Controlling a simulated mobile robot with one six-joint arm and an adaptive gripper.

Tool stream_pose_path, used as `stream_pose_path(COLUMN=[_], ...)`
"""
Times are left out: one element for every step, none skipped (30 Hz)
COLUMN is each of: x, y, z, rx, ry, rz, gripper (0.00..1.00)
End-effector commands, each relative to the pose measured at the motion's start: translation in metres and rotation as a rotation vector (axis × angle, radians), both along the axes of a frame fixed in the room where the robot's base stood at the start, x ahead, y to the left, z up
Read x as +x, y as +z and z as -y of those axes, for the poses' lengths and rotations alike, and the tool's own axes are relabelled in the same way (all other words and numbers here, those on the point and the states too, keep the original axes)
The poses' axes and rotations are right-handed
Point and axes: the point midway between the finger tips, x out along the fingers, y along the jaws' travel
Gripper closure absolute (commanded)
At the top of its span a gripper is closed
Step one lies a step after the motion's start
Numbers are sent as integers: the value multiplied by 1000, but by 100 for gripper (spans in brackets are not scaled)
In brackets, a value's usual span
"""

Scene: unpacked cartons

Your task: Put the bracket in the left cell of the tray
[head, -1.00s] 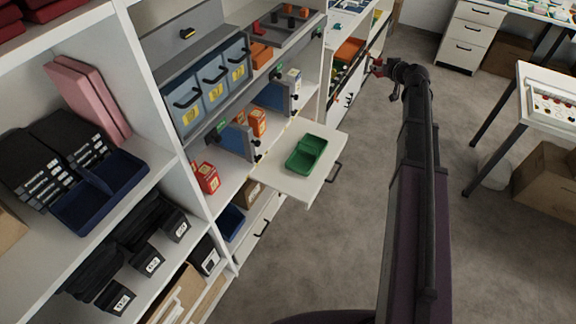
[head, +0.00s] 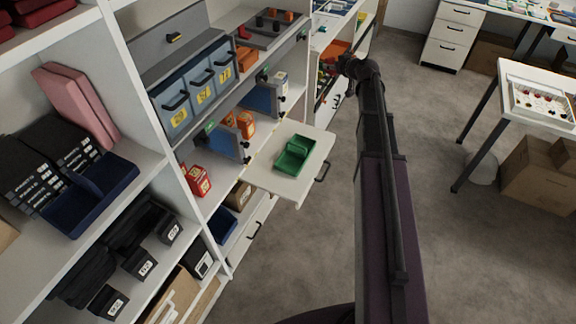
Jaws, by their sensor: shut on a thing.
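My gripper (head: 345,66) is at the far end of my arm, at the upper middle of the head view, in front of an open drawer of small parts. It is small and dark here, and its jaws are shut on a small piece. I take this piece to be the bracket; its shape is mostly hidden against the drawer. A green tray (head: 306,167) with a divider between two cells lies on a pull-out board (head: 262,178), nearer to me and left of my gripper. Both cells look empty. My gripper is well apart from this tray.
A dark blue divided tray (head: 120,180) sits on the left shelf. Blue bins (head: 187,95) and a grey board with pegs (head: 268,35) stand above the pull-out board. A white table (head: 510,95) stands at right. The floor (head: 430,200) between is clear.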

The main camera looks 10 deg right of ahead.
Motion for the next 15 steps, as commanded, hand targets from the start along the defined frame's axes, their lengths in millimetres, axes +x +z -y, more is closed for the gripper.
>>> stream_pose_path(x=[0, 0, 0, 0, -1, -1, -1, -2, -2, -3, -4, -5, -6, -7, -8], y=[0, 0, 0, -1, -1, -2, -3, -4, -7, -9, -11, -14, -17, -20, -25], z=[1, 1, 2, 2, 2, 2, 3, 3, 3, 3, 3, 3, 3, 3, 3], rx=[0, 1, 1, 1, 1, 0, 0, 0, 0, 0, 0, 1, 1, 1, 1], ry=[-1, -1, -1, -1, -1, -1, 0, 1, 3, 5, 7, 10, 14, 17, 22], rz=[0, 0, 0, 0, 0, 0, 0, 0, -1, -1, -1, -1, -1, -1, -1], gripper=[81, 81, 81, 81, 81, 81, 81, 81, 81, 81, 81, 81, 81, 81, 81])
